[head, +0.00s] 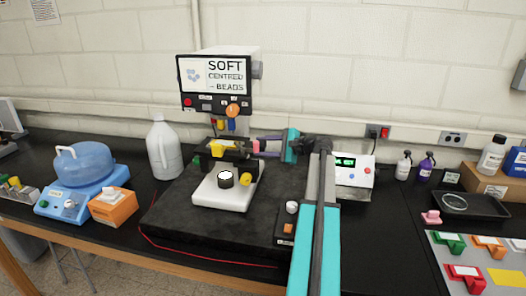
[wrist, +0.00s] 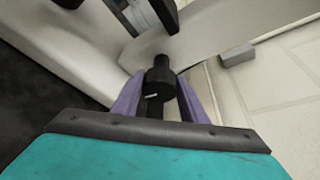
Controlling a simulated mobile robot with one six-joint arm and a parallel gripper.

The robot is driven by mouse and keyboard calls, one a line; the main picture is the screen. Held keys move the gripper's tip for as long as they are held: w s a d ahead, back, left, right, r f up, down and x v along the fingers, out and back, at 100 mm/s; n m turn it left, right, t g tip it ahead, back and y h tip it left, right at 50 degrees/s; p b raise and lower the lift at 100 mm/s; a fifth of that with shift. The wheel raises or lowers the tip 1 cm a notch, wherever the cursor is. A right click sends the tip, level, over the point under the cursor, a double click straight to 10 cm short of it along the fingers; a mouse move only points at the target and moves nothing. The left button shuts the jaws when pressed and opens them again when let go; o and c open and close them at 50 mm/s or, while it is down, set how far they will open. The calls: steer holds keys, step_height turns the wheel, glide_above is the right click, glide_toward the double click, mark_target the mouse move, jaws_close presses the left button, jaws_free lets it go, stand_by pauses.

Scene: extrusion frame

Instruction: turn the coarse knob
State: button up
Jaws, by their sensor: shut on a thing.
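The microscope-like instrument has a pale stage block (head: 222,195) and a screen (head: 212,75) reading "SOFT CENTRED - BEADS". My gripper (head: 258,146) reaches in from the right at its column. In the wrist view, a black knob (wrist: 160,80) with a small white mark sticks out from the pale body between the two purple fingers of my gripper (wrist: 160,100). The fingers are shut on this knob, which I take as the coarse knob. In the head view, the fingers largely hide the knob.
A white jug (head: 163,150) and an orange box (head: 113,206) stand left of the instrument. A white control box (head: 354,172) with a green display is behind my arm. A black tray (head: 470,206) lies at the right.

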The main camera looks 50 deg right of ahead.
steer(key=shift+f+n+b, duration=0.15)
steer(key=shift+n+b, duration=0.15)
steer(key=shift+b, duration=0.3)
steer(key=shift+r, duration=0.2)
steer(key=o, duration=1)
steer(key=b+v, duration=0.3)
steer(key=v, duration=1)
steer(key=shift+s+f, duration=0.1)
steer(key=shift+s, duration=0.3)
